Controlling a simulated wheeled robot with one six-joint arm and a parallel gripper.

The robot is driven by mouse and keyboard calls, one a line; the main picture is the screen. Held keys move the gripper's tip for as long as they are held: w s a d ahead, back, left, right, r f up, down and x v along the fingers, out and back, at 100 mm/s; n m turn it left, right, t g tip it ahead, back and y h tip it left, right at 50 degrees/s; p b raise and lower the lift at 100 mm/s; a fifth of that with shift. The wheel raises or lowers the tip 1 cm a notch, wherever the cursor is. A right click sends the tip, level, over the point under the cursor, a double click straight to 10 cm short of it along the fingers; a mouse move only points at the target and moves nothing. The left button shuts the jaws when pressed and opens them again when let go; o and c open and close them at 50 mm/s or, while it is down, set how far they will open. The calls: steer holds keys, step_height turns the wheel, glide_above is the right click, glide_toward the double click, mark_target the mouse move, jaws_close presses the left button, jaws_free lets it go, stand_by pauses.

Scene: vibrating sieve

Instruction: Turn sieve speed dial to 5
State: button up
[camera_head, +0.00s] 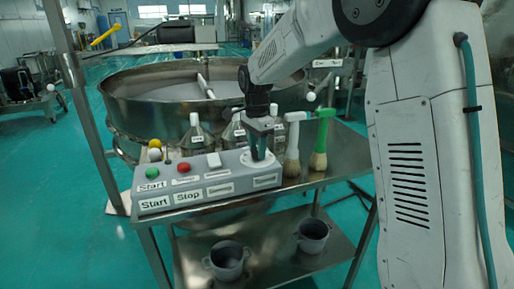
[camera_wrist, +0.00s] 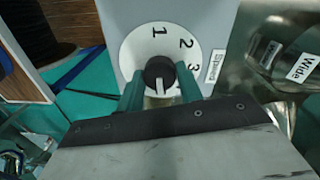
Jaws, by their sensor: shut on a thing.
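The speed dial (camera_wrist: 135,45) is a white disc with the numbers 1, 2 and 3 showing in the wrist view; the rest of its scale is hidden by my gripper. Its black knob (camera_wrist: 158,72) has a pale mark that points down in that view, towards my gripper. My gripper (camera_wrist: 160,92) is shut on the knob, one teal finger on each side. In the head view my gripper (camera_head: 258,146) reaches down onto the right end of the grey control box (camera_head: 210,192), and there it hides most of the dial.
The box has a green button (camera_head: 152,173), a red button (camera_head: 183,168) and a white switch (camera_head: 214,160). Brushes (camera_head: 320,150) stand just right of it on the metal table. The large round sieve (camera_head: 150,105) is behind. Two pots (camera_head: 227,262) sit on the lower shelf.

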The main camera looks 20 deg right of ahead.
steer(key=shift+m, duration=0.4)
steer(key=o, duration=1)
steer(key=shift+r, duration=0.1)
step_height(320, 180, up, 8)
steer(key=shift+w+f, duration=0.15)
